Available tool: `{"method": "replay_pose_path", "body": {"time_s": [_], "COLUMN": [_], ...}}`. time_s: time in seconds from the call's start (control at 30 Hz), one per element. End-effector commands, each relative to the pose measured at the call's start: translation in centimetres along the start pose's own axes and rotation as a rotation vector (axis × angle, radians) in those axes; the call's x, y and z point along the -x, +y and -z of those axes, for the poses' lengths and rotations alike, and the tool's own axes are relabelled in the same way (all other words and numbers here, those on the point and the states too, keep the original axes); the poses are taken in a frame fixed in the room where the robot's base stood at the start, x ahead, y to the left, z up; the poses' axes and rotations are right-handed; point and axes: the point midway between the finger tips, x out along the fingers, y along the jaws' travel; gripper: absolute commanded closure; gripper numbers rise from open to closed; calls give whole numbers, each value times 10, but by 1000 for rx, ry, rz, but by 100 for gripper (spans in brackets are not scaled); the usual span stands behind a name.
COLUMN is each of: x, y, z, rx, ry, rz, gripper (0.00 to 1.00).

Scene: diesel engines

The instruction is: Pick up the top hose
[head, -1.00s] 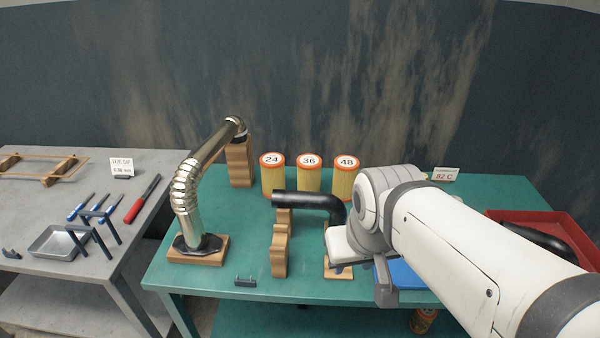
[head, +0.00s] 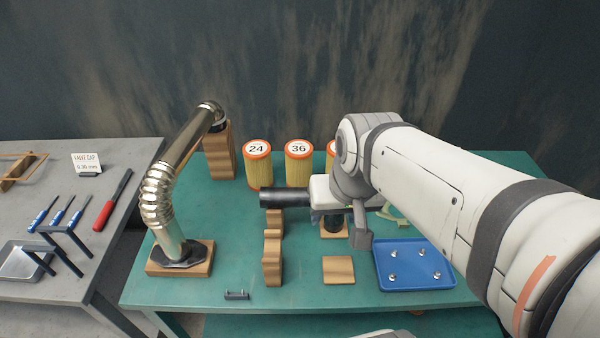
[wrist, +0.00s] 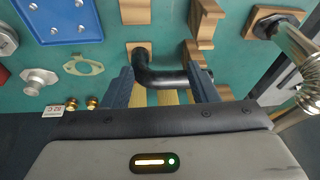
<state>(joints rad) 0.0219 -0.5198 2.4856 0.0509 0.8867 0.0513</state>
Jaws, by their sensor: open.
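The top hose (head: 285,198) is a black bent tube. In the head view its open end points left over a wooden cradle, and its other end is hidden behind my wrist. In the wrist view the hose (wrist: 165,79) rises from a wooden block and bends right. My gripper (wrist: 158,78) is open, one blue-grey finger left of the bend and the other near the hose's right end. I cannot tell whether the fingers touch it. In the head view my fingers are mostly hidden.
Orange-topped filters (head: 298,165) stand behind the hose. A shiny metal pipe (head: 160,190) stands left on a wooden base. A blue tray (head: 412,268) with bolts lies to the right. Wooden cradles (head: 272,258) stand in front. A green gasket (wrist: 84,66) lies nearby.

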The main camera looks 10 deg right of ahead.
Motion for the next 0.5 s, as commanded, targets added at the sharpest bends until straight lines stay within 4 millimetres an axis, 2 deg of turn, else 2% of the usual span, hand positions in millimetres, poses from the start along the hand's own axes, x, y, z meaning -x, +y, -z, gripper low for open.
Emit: {"method": "replay_pose_path", "body": {"time_s": [0.03,0.27,0.4,0.5], "x": [-9,-65,-104,-129], "y": [2,-3,6,15], "z": [8,64,98,116], "rx": [-88,-721,-1126,-1360], "ry": [-16,-109,-168,-200], "rz": [18,148,199,220], "gripper": [42,24,24,24]}}
